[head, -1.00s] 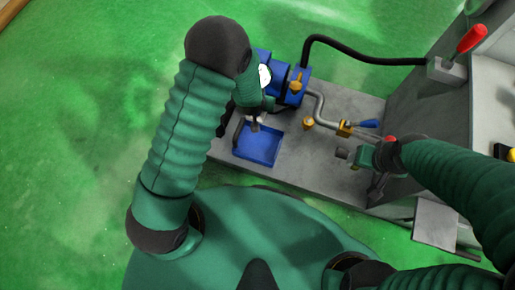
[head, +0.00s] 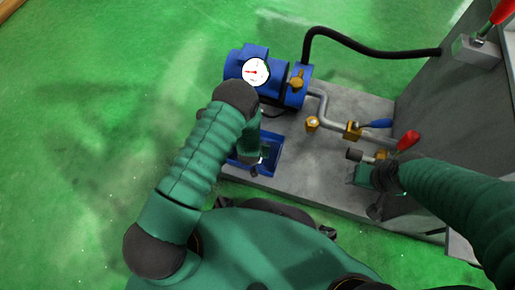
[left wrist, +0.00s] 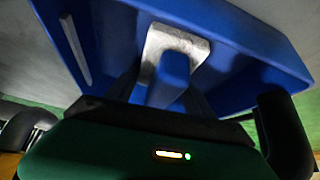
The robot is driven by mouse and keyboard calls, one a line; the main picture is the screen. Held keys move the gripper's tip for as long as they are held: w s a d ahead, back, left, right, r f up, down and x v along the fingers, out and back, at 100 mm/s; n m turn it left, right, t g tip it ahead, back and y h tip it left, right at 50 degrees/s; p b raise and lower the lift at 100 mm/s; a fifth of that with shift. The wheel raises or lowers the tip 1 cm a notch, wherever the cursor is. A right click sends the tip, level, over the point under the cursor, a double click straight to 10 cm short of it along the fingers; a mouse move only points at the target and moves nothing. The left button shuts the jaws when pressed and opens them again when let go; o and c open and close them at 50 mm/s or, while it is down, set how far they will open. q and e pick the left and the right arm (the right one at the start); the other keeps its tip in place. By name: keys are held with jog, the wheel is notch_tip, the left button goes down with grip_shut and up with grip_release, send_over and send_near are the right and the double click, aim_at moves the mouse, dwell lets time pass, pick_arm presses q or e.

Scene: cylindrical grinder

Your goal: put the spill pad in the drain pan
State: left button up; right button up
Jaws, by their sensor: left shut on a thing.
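The blue drain pan (head: 273,160) sits on the grey machine base, partly hidden by my left arm. My left gripper (head: 254,170) is over the pan in the head view. In the left wrist view, the left gripper (left wrist: 170,98) is shut on the spill pad (left wrist: 185,40), a pale grey piece with a blue block in front of it. The pad shows against the blue pan (left wrist: 240,50); I cannot tell whether it touches the pan floor. My right gripper (head: 372,190) is by a small pipe fitting; its jaws are too unclear to read.
A blue pump with a white gauge (head: 256,72) stands behind the pan. Grey piping (head: 325,105) with brass fittings and a blue-handled valve (head: 375,124) runs right. A red-handled valve (head: 407,141) is near my right arm. The green floor (head: 90,120) is clear at left.

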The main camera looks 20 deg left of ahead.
pick_arm(q)
jog(key=shift+r, duration=0.1)
jog(key=o, duration=1.5)
jog(key=shift+c, duration=0.2)
